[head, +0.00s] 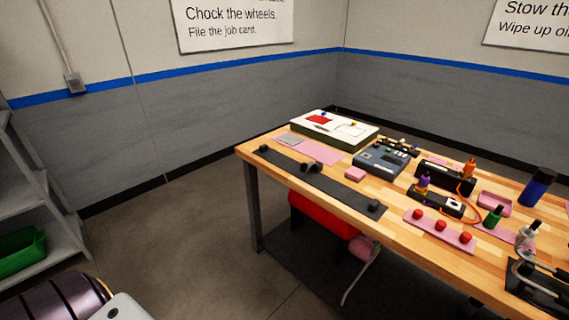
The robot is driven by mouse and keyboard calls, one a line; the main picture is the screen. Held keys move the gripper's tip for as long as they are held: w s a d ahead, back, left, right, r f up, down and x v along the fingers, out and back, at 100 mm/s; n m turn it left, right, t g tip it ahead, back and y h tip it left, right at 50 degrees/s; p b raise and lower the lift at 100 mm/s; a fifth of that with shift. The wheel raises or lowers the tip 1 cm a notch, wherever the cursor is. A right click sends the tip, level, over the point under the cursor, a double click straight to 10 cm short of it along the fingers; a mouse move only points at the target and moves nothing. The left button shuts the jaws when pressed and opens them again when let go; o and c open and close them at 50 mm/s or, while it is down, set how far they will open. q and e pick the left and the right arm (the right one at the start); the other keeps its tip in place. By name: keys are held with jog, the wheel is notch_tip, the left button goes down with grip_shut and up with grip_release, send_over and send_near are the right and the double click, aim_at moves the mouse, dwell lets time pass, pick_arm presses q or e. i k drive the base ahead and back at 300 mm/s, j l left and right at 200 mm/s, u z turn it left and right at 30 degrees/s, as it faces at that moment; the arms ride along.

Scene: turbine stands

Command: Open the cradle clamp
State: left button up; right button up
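I cannot make out the cradle clamp for certain in the head view. A dark banded cylinder (57,299) with gold-coloured rings is cut off at the bottom left corner. A dark fixture (537,284) with a bent metal rod and a pale knob stands at the right front of the wooden table, partly cut off by the picture edge. I cannot tell whether either belongs to the clamp. Neither of my grippers shows in this view.
The wooden table (399,228) holds a grey device (381,158), a pink strip with red knobs (440,231), a blue bottle (536,187) and a white-topped case (334,131). A red object (322,215) is beneath it. Shelves with a green bin (18,252) stand left. Open floor (190,215) lies between.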

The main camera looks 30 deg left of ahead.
aim_at(304, 167)
jog(key=u, duration=0.75)
jog(key=i+l, duration=0.15)
jog(key=l, duration=0.15)
jog(key=i+l, duration=0.15)
jog(key=l, duration=0.2)
jog(key=i+l, duration=0.1)
jog(key=l, duration=0.2)
